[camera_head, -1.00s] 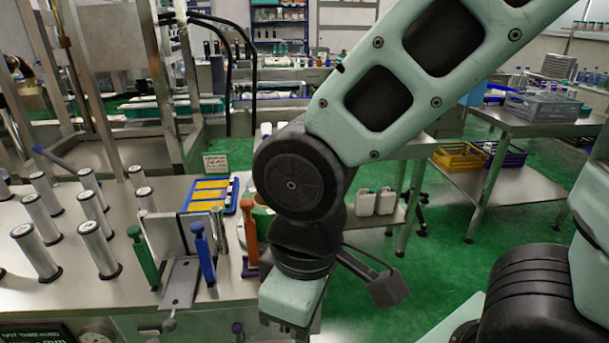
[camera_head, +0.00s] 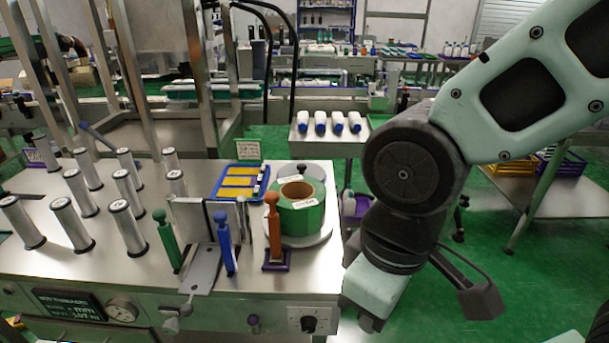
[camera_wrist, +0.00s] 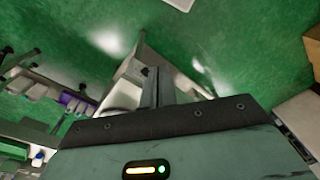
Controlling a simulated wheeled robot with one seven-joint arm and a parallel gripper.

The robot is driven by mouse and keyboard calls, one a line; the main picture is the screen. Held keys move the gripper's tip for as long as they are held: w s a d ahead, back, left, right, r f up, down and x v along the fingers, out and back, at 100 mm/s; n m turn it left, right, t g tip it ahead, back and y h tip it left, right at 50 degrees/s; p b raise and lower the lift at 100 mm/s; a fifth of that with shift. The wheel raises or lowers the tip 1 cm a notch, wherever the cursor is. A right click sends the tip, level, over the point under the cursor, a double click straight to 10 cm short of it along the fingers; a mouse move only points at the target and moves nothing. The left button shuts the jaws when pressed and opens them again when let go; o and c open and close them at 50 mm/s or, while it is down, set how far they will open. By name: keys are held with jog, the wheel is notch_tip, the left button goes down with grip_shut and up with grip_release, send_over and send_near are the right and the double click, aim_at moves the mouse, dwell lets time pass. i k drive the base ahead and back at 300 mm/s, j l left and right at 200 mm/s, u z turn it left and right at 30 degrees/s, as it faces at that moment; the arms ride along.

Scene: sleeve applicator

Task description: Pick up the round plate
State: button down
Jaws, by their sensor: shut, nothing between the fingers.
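A round pale plate (camera_head: 322,236) lies on the steel worktop at its right end, under a green tape roll with a brown core (camera_head: 300,207). A second round grey disc (camera_head: 310,170) shows just behind the roll, partly hidden by it; I cannot tell which of the two is the task's plate. My gripper (camera_head: 369,323) points down beside the worktop's right edge, right of and in front of the roll, apart from both. In the wrist view my gripper (camera_wrist: 152,88) has its fingers together, with nothing between them, over green floor.
Green, blue and orange handled tools (camera_head: 225,245) stand along the worktop's front. Several metal cylinders (camera_head: 72,222) stand at left. A blue tray with yellow strips (camera_head: 240,182) lies behind the tools. White bottles (camera_head: 338,122) lie on a stand behind. Open green floor is at right.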

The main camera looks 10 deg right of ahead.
aim_at(301, 169)
jog(key=i+l+u, duration=0.1)
jog(key=u, duration=0.3)
jog(key=l+u, duration=0.15)
jog(key=u, duration=0.2)
jog(key=i+l+u, duration=0.1)
jog(key=u, duration=0.3)
jog(key=i+l+u, duration=0.1)
jog(key=l+u, duration=0.25)
jog(key=l, duration=0.7)
jog(key=l+u, duration=0.35)
jog(key=l, duration=0.65)
jog(key=k+l, duration=0.1)
jog(key=l, duration=0.55)
